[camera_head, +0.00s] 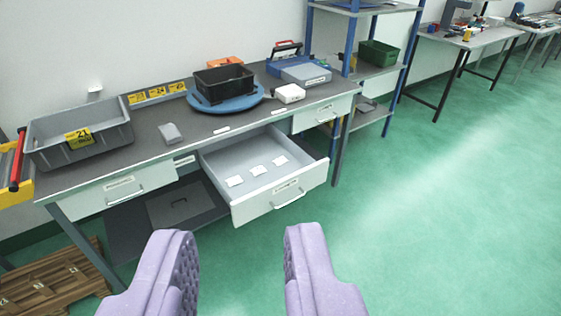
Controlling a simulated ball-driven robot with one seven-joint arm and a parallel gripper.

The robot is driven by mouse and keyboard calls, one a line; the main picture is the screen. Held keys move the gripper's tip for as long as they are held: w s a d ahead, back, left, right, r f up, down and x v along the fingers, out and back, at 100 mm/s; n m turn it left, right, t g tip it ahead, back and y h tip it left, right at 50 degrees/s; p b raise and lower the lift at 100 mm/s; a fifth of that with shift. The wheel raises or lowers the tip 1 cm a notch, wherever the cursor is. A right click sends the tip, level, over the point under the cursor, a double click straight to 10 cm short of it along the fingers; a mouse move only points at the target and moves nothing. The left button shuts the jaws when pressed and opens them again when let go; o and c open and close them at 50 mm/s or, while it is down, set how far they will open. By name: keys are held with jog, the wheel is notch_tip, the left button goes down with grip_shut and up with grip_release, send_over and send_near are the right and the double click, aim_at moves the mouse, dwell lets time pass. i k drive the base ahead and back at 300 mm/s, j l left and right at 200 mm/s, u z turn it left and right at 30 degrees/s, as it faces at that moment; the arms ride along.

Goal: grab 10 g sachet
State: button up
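Three small white sachets lie spread in the open drawer (310,155) of the workbench: a left one (234,181), a middle one (258,170) and a right one (280,160). Their print is too small to read, so I cannot tell which is 10 g. A grey-white packet-like item (171,133) lies on the bench top. My gripper (240,250), with two purple padded fingers, is open and empty. It is in front of the bench, apart from the drawer and the sachets.
The bench top (150,150) carries a grey bin (105,147) marked 21, a black crate (225,80) on a blue round base (250,102) and a white box (290,94). A blue-post shelf (345,40) stands right. A wooden pallet (55,285) lies lower left. Green floor at right is clear.

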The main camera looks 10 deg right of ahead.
aim_at(279, 160)
jog(key=i+l+u, duration=0.1)
jog(key=i+l, duration=0.15)
jog(key=i, duration=0.35)
jog(key=i+l, duration=0.25)
jog(key=i, duration=0.35)
jog(key=i+l+u, duration=0.15)
jog(key=i+l, duration=0.15)
jog(key=i, duration=0.3)
jog(key=i+l, duration=0.35)
jog(key=i, duration=0.2)
jog(key=i+l+u, duration=0.15)
jog(key=i+l, duration=0.2)
jog(key=i, duration=0.25)
